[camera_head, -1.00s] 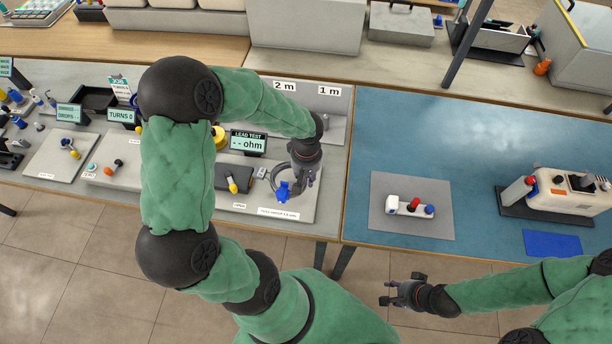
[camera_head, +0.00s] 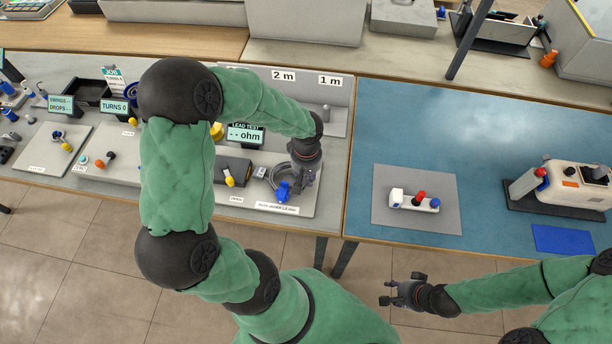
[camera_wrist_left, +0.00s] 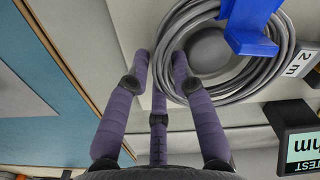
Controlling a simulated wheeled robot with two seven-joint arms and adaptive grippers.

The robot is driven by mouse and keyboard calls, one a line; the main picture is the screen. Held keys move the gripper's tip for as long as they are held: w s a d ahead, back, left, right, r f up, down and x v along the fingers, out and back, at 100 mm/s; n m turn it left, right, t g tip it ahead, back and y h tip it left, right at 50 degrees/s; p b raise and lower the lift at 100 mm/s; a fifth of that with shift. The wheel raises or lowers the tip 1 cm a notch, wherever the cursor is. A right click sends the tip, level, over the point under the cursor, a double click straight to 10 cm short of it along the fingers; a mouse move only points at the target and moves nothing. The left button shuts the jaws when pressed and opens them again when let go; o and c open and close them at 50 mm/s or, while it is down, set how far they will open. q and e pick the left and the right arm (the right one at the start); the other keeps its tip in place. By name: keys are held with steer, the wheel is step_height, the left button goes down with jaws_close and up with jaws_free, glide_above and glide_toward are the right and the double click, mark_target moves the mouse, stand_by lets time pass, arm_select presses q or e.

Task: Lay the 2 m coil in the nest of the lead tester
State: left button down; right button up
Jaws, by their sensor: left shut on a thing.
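The 2 m coil, a ring of grey cable (camera_wrist_left: 278,62), fills the top of the left wrist view with a white "2 m" tag (camera_wrist_left: 300,63) at its right. A round grey disc (camera_wrist_left: 208,48), apparently the nest, shows inside the ring. A blue part (camera_wrist_left: 250,32) overlaps the coil; it also shows in the head view (camera_head: 284,190). My left gripper (camera_head: 300,183) is shut on the coil's left side, its fingers (camera_wrist_left: 160,60) straddling the strands. Whether the coil rests on the plate is unclear. The lead tester display (camera_head: 245,133) reads "-- ohm". My right gripper (camera_head: 394,294) is open and empty.
A dark box with a yellow knob (camera_head: 230,181) stands left of the coil. Behind are "2 m" (camera_head: 283,75) and "1 m" (camera_head: 329,80) labelled bays. On the blue table, a grey mat (camera_head: 390,220) carries a small white device (camera_head: 413,201).

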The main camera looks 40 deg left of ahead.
arm_select(q)
steer(key=shift+f+b, duration=0.3)
steer(key=shift+b, duration=0.05)
steer(key=c, duration=1)
jaws_free()
steer(key=shift+r, duration=0.1)
step_height(320, 180, up, 12)
steer(key=shift+d+f, duration=0.1)
